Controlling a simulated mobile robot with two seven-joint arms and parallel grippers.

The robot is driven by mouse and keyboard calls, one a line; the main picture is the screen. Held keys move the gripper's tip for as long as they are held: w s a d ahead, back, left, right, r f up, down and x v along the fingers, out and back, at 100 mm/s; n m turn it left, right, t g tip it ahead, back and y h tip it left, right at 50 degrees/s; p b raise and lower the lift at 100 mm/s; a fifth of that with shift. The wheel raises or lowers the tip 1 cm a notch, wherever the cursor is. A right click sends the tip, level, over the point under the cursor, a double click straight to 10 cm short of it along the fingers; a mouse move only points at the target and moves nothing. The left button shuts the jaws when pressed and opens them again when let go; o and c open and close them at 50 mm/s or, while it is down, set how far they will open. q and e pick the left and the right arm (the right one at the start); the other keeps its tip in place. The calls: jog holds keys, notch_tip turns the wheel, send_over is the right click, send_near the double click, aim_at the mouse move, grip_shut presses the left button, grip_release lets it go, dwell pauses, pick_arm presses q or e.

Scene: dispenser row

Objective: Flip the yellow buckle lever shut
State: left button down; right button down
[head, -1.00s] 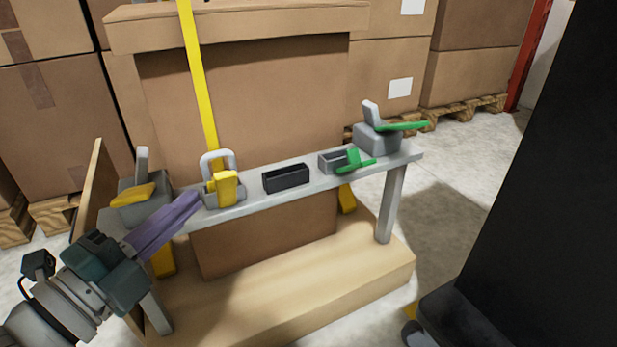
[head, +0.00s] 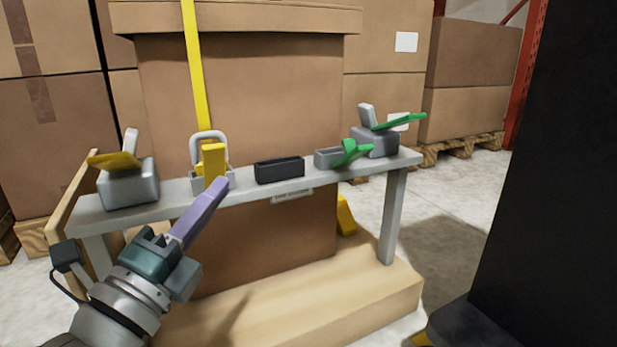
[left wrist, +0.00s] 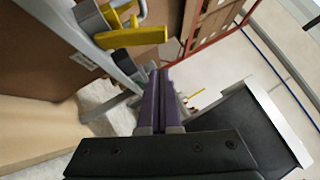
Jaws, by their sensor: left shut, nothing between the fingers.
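The yellow buckle lever (head: 213,160) stands raised on a grey buckle base (head: 226,184) with a grey wire loop behind it. A yellow strap (head: 196,75) runs up from there. In the left wrist view the yellow lever (left wrist: 132,37) is at the upper left, sticking out from the base. My left gripper (head: 222,184) has purple fingers, shut and empty. Its tips are just in front of and below the lever; I cannot tell whether they touch the buckle. In the left wrist view the shut fingers (left wrist: 159,74) point past the lever's right side. My right gripper is not visible.
The grey bench (head: 250,190) also carries a grey device with a yellow flap (head: 115,160) at left, a black bin (head: 280,170), and two grey devices with green levers (head: 352,152) (head: 399,122) at right. A large cardboard box (head: 250,90) stands behind.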

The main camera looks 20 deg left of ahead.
aim_at(225, 154)
pick_arm(q)
jog(key=w+a+r, duration=0.1)
jog(key=w+a+b, duration=0.1)
jog(key=a, duration=0.1)
jog(key=shift+w+r, duration=0.25)
jog(key=shift+r, duration=0.15)
jog(key=shift+d, duration=0.1)
jog(key=w+a+r+n+g+p, duration=0.1)
jog(key=n+p, duration=0.1)
jog(key=p, duration=0.2)
jog(key=w+a+r+n+g+y+p, duration=0.1)
jog(key=p, duration=0.4)
jog(key=shift+w+a+r+n+g, duration=0.1)
jog(key=shift+a+r+n+g, duration=0.2)
jog(key=shift+n+g, duration=0.1)
